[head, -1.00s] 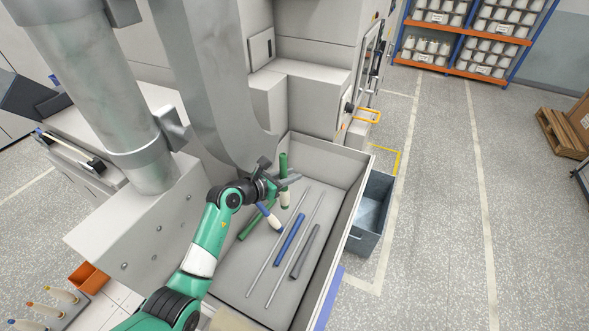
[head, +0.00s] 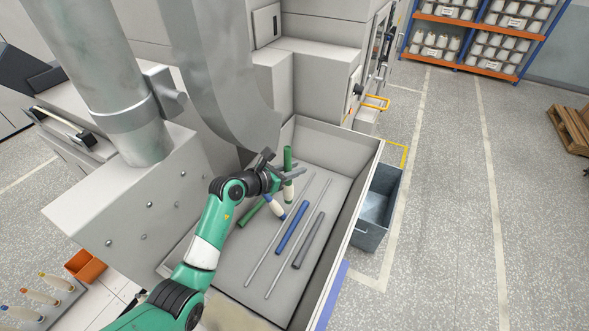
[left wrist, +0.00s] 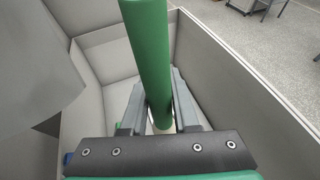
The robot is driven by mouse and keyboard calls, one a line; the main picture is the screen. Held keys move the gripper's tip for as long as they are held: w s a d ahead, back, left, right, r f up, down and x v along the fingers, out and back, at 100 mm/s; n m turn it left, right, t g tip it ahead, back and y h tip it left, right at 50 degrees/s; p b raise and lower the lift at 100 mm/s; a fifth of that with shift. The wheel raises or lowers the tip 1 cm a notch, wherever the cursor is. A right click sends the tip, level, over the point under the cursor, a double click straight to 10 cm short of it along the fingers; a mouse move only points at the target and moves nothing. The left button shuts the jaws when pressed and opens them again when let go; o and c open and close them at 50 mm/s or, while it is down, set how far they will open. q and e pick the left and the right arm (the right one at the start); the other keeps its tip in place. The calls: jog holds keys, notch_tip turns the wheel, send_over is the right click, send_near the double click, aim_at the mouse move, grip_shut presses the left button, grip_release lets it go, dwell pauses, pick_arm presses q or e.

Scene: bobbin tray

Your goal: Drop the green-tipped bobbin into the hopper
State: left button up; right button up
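The green-tipped bobbin has a green tube (head: 288,158) on top and a cream wound part (head: 288,192) below. My left gripper (head: 290,174) is shut on it and holds it roughly upright inside the outline of the large grey hopper (head: 362,178). In the left wrist view the green tube (left wrist: 148,55) rises between the two fingers (left wrist: 160,108), which sit against both sides. A little of the cream part shows below them. The bobbin's height above the hopper floor is hard to tell. My right gripper is not in view.
In the hopper lie a green tube (head: 252,213), a blue-tipped bobbin (head: 275,207), a blue tube (head: 293,228), a dark grey tube (head: 308,240) and thin rods. A metal duct (head: 225,80) hangs close behind my gripper. A smaller grey bin (head: 370,238) stands to the right.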

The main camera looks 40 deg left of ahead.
pick_arm(q)
jog(key=o, duration=0.5)
jog(key=shift+c, duration=0.2)
jog(key=p+v, duration=0.2)
jog(key=v, duration=0.9)
jog(key=shift+s, duration=0.3)
jog(key=shift+d+r, duration=0.1)
